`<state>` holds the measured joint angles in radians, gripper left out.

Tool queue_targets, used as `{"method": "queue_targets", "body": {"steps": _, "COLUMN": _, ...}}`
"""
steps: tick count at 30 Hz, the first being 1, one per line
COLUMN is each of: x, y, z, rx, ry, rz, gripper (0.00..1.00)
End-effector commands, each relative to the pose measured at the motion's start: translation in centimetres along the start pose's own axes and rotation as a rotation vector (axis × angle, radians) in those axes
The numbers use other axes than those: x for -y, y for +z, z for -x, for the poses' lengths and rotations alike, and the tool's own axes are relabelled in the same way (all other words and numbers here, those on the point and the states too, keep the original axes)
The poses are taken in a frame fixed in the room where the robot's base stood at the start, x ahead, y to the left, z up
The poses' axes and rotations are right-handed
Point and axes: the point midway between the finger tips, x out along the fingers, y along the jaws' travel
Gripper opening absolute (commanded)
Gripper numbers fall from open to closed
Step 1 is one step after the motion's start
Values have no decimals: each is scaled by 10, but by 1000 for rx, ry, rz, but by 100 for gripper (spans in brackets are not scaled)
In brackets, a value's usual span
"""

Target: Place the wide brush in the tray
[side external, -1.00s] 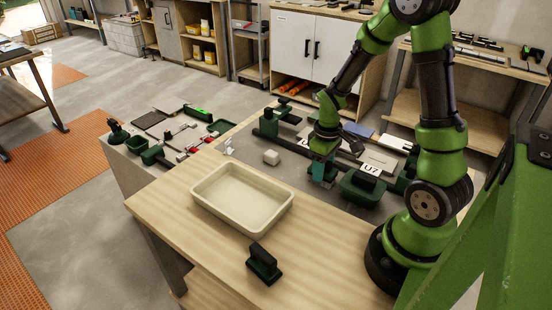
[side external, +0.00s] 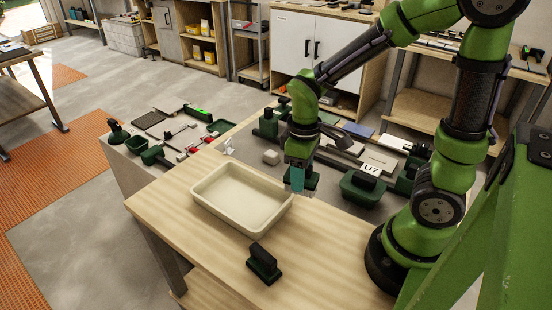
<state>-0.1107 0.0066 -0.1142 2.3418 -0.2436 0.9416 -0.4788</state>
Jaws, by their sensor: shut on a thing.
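The cream tray (side external: 205,207) stands empty on the wooden table. My gripper (side external: 297,187) points down just right of the tray's far right corner. It is shut on a dark green piece (side external: 312,183), which I take to be the wide brush. The fingers hide much of this piece, and its bristles cannot be made out. It appears to be held above the table, and it is outside the tray.
A dark green block with a black handle (side external: 263,264) stands in front of the tray. A green tub marked U7 (side external: 364,188) is to the right. A small pale block (side external: 271,157) lies behind the tray. The table's front right is clear.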

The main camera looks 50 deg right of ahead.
Motion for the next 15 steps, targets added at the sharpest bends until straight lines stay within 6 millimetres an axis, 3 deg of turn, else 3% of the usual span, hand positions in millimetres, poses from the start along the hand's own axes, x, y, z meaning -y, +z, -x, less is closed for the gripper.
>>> {"method": "queue_targets", "body": {"steps": 1, "x": 19, "y": 4, "z": -6, "rx": 2, "ry": 0, "rz": 3, "gripper": 2}}
{"method": "queue_targets", "body": {"steps": 4, "x": 40, "y": 13, "z": -15, "rx": -1, "ry": 4, "rz": -54, "gripper": 2}}
{"method": "queue_targets", "body": {"steps": 10, "x": 42, "y": 16, "z": -21, "rx": -14, "ry": 6, "rz": -198, "gripper": 2}}
{"method": "queue_targets", "body": {"steps": 15, "x": 39, "y": -10, "z": -24, "rx": -16, "ry": 7, "rz": -225, "gripper": 2}}
